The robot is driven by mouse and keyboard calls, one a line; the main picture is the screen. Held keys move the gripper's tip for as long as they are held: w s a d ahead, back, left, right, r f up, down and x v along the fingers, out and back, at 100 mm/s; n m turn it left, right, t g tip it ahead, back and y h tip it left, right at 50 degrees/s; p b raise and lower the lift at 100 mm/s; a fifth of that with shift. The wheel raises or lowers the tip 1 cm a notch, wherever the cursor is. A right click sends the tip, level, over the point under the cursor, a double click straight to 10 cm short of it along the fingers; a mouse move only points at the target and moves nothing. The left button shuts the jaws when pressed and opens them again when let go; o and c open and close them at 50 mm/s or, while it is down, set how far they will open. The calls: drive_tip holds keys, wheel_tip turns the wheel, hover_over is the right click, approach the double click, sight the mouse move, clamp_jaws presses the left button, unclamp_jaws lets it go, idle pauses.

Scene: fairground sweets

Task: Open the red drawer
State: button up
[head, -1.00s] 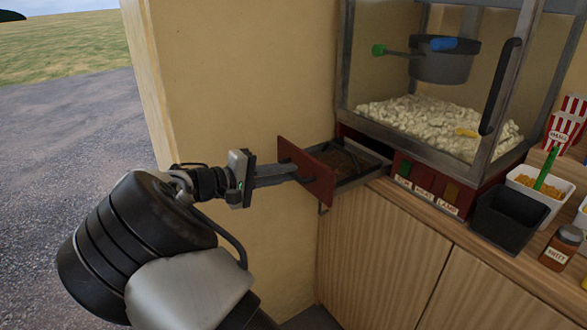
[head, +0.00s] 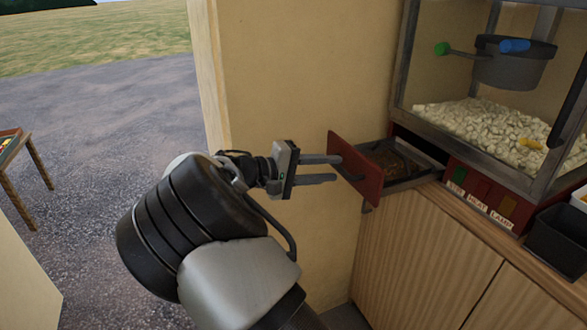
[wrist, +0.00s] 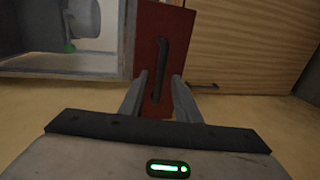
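The red drawer (head: 357,172) is pulled out from under the popcorn machine, and its dark inside shows behind the red front. A dark bar handle is fixed on the front; it shows clearly in the wrist view (wrist: 164,55). My gripper (head: 338,169) is in front of the drawer with its two fingers spread apart. In the wrist view, the fingers of my gripper (wrist: 160,75) lie on either side of the handle's line, with a gap to each side. I cannot tell whether the tips still reach around the handle.
The popcorn machine (head: 462,180) stands on the wooden counter (head: 425,240), with a black bin (head: 558,238) to its right. A tan wall (head: 300,80) is behind my arm. Open paved ground (head: 100,110) lies to the left, with a small table (head: 12,150) there.

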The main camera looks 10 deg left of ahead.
drive_tip(key=p+v, duration=0.2)
drive_tip(key=v, duration=1.3)
drive_tip(key=shift+s+a, duration=0.2)
drive_tip(key=shift+a, duration=0.15)
